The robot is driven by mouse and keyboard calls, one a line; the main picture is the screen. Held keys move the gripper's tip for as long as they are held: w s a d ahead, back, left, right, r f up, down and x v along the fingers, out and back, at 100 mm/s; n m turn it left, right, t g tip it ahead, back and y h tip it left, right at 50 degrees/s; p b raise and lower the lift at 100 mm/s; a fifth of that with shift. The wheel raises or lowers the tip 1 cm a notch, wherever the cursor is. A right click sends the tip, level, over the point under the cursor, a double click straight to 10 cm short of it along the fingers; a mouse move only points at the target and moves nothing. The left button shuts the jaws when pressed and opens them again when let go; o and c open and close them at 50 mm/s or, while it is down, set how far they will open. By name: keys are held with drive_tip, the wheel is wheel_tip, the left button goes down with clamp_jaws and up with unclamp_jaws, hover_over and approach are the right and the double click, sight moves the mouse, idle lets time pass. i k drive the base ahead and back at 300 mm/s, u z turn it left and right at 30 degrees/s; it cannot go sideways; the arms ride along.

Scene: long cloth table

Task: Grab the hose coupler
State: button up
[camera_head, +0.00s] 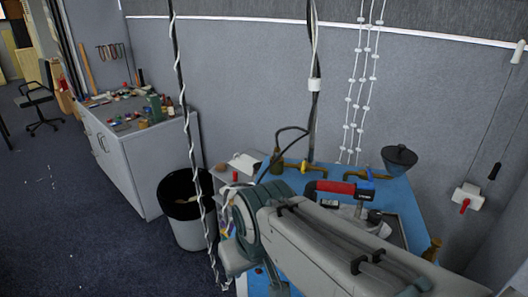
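The blue-topped table (398,198) stands at lower centre, partly behind my arm. I cannot tell for sure which thing on it is the hose coupler. A small brass-yellow fitting (304,167) lies near the back edge, and another brass-coloured piece (362,175) lies right of it. A third brass-coloured object (433,249) is at the table's right side. My arm reaches in from the lower right across the front of the table. My gripper does not show, and the arm hides much of the tabletop.
A red and black tool (338,188) lies over a grey tray (393,232). A dark cone-shaped object (399,157) stands at the back right. Cables hang down from above near the table. A black bin (185,205) and a cluttered white cabinet (145,165) are left.

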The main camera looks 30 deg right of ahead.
sight(276, 151)
drive_tip(key=u, duration=1.1)
drive_tip(key=i, duration=2.55)
drive_tip(key=z, duration=4.7)
drive_tip(key=i, duration=0.5)
drive_tip(key=u, duration=0.05)
